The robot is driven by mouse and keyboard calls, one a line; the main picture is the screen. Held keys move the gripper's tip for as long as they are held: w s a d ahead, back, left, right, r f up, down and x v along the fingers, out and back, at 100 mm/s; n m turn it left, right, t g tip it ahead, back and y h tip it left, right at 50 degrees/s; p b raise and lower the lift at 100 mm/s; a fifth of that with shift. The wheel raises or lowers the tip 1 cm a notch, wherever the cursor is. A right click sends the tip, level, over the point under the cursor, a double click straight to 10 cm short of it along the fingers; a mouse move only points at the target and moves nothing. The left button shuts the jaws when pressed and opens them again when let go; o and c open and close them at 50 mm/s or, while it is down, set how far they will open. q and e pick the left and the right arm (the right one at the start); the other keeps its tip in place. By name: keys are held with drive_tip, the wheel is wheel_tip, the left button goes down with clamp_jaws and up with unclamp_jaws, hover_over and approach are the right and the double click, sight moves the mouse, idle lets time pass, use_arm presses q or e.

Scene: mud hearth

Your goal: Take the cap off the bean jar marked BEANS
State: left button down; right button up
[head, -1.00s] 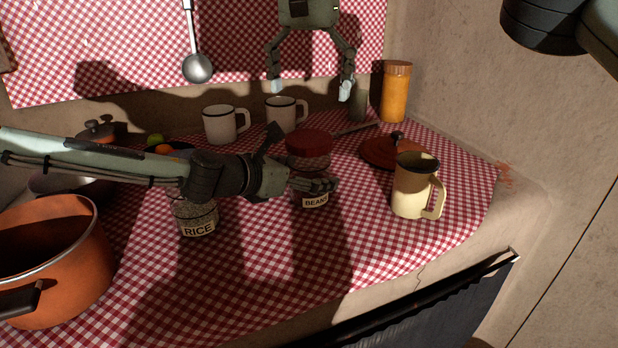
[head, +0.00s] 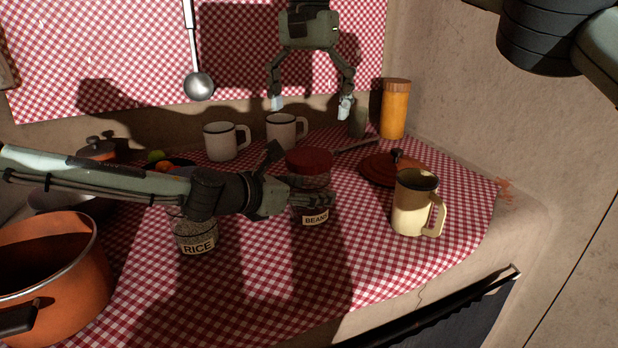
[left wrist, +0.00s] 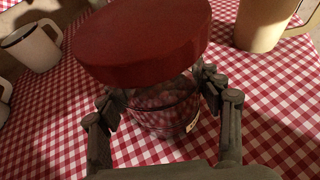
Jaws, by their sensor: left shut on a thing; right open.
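The bean jar (head: 315,219) stands on the checked cloth, its BEANS label facing forward and its red cap (head: 309,160) on top. My left gripper (head: 318,198) reaches in from the left and is shut on the jar's body, below the cap. In the left wrist view the red cap (left wrist: 140,40) fills the upper middle, and the fingers of the left gripper (left wrist: 160,100) lie on both sides of the glass (left wrist: 165,112). My right gripper (head: 309,100) hangs open and empty above and behind the jar, fingers pointing down. Part of the jar is hidden by the left fingers.
The rice jar (head: 197,238) stands under my left arm. A cream jug (head: 410,208) and a red lid (head: 378,170) are to the right. Two white mugs (head: 219,143) stand behind. An orange pot (head: 60,270) is at left, an orange canister (head: 395,110) at back right.

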sight(309, 155)
drive_tip(key=m, duration=0.6)
drive_tip(key=shift+m, duration=0.4)
drive_tip(key=m, duration=1.4)
drive_tip(key=shift+m, duration=0.3)
drive_tip(key=m, duration=1.9)
drive_tip(key=shift+m, duration=0.3)
drive_tip(key=m, duration=1.2)
drive_tip(key=shift+f+m, duration=0.15)
drive_tip(key=shift+m, duration=0.15)
wheel_tip(309, 155, down, 8)
drive_tip(key=shift+r, duration=0.15)
